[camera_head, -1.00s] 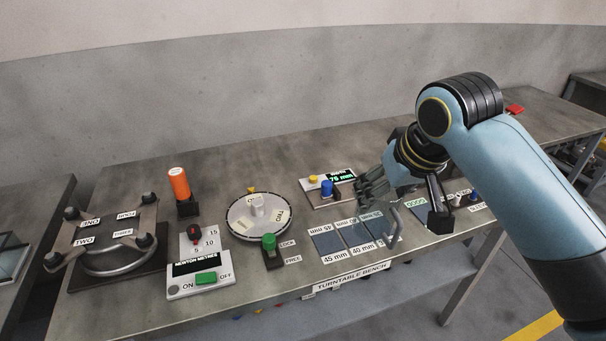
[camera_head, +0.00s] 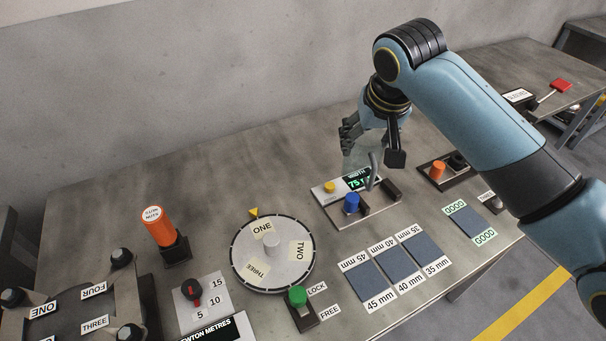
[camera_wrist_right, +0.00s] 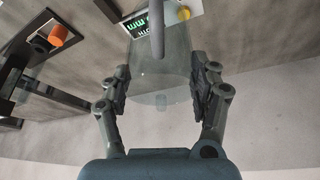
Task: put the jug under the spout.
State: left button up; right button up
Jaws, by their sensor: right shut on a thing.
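The jug (camera_head: 359,158) is clear, with a grey handle. My right gripper (camera_head: 371,143) is shut on it and holds it in front of the wall, over the back of the bench. In the right wrist view the jug (camera_wrist_right: 160,62) sits between the two fingers of the gripper (camera_wrist_right: 160,80), with the handle toward the top of the picture. The glass is faint, so its lower edge is hard to make out in the head view. I cannot make out a spout in either view. My left gripper is not in view.
A width gauge (camera_head: 325,196) with blue and yellow knobs stands just below the jug in the picture. A round turntable (camera_head: 240,268), an orange cylinder (camera_head: 157,226) and several grey pads (camera_head: 399,262) are on the bench. Bare bench (camera_head: 225,190) lies behind the turntable.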

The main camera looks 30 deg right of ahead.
jog(key=shift+w+a, duration=0.2)
jog(key=shift+w, duration=0.05)
jog(key=w+a+f+p, duration=0.1)
jog(key=w+a+f, duration=0.3)
jog(key=a+f, duration=0.6)
jog(key=shift+a+f, duration=0.25)
jog(key=shift+f, duration=0.15)
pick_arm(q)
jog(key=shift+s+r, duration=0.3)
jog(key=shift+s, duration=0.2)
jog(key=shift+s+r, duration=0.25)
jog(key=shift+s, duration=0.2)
pick_arm(e)
jog(key=o, duration=1.6)
jog(key=shift+w+f, duration=0.1)
jog(key=shift+c, duration=0.2)
